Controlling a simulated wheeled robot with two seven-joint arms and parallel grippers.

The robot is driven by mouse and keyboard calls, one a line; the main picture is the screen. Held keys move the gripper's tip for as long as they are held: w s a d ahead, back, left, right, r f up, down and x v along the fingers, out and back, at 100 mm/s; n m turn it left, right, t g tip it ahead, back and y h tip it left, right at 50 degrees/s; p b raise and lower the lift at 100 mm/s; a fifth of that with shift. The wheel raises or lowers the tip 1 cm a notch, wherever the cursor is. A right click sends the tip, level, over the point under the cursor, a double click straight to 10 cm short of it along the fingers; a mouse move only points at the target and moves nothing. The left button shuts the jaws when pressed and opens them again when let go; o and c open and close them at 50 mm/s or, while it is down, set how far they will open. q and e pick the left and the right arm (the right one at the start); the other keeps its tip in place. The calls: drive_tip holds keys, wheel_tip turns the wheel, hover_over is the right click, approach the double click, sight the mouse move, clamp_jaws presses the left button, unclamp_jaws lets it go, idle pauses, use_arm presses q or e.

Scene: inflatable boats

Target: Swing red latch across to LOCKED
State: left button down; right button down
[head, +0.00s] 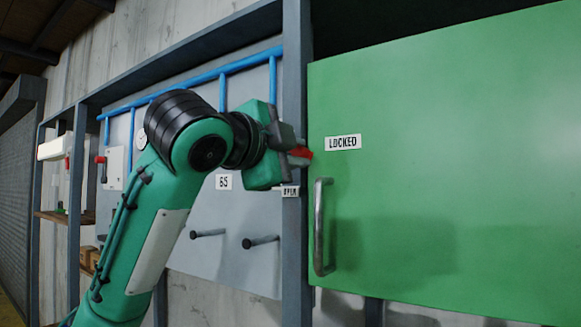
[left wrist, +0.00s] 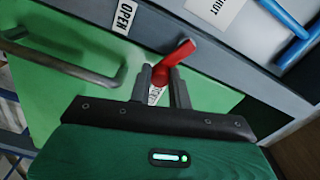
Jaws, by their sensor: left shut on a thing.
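The red latch (head: 303,152) is on the grey post beside the green door (head: 450,170). Its red end shows to the right of my left gripper (head: 296,150), just left of the LOCKED label (head: 343,142). The OPEN label (head: 290,191) is lower on the post, partly hidden. In the left wrist view the fingers of my left gripper (left wrist: 162,88) are closed around the lower part of the red latch (left wrist: 176,54). The rest of the latch rises at a slant past the fingertips. A white label shows between the fingers, mostly hidden. My right gripper is not in view.
A metal handle (head: 319,227) stands out from the door's left edge, below the latch. Blue pipes (head: 223,72) run over the grey panel on the left. Two dark pegs (head: 260,242) stick out below my arm. Shelves (head: 66,216) stand farther left.

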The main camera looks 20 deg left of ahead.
use_arm(q)
drive_tip(key=n, duration=0.1)
drive_tip(key=r+n+b, duration=0.1)
drive_tip(key=n, duration=0.1)
drive_tip(key=shift+d+n, duration=0.2)
drive_tip(key=shift+n, duration=0.1)
drive_tip(key=shift+r+n+b, duration=0.25)
drive_tip(key=shift+n+b, duration=0.2)
drive_tip(key=shift+n, duration=0.05)
drive_tip(key=shift+r, duration=0.1)
drive_tip(key=c, duration=1.3)
unclamp_jaws()
drive_tip(key=shift+s, duration=0.1)
